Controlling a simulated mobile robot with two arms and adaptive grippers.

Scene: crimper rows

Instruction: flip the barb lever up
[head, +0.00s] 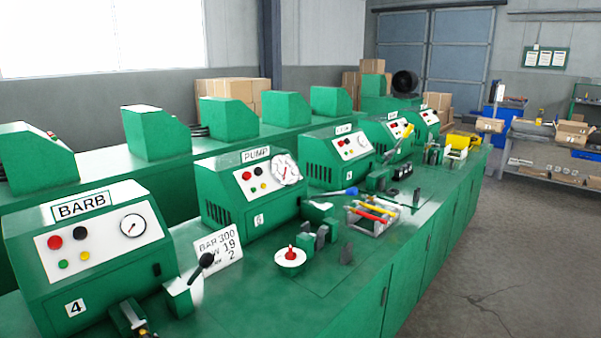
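The green machine labelled BARB (88,240) stands at the lower left in the head view. Its front panel has a pressure gauge, several coloured buttons and a number 4 plate. A lever with a black knob (206,260) is at its right side, above a small green block (180,300). The lever slants up and to the right, with its knob at the upper end. Neither of my grippers is in view.
A white sign (218,251) stands just behind the lever. The PUMP machine (250,190), with a blue-handled lever (345,192), is farther back. A red-knobbed dial (290,257) and a tool tray (372,217) sit on the green bench (300,310). Floor is open at right.

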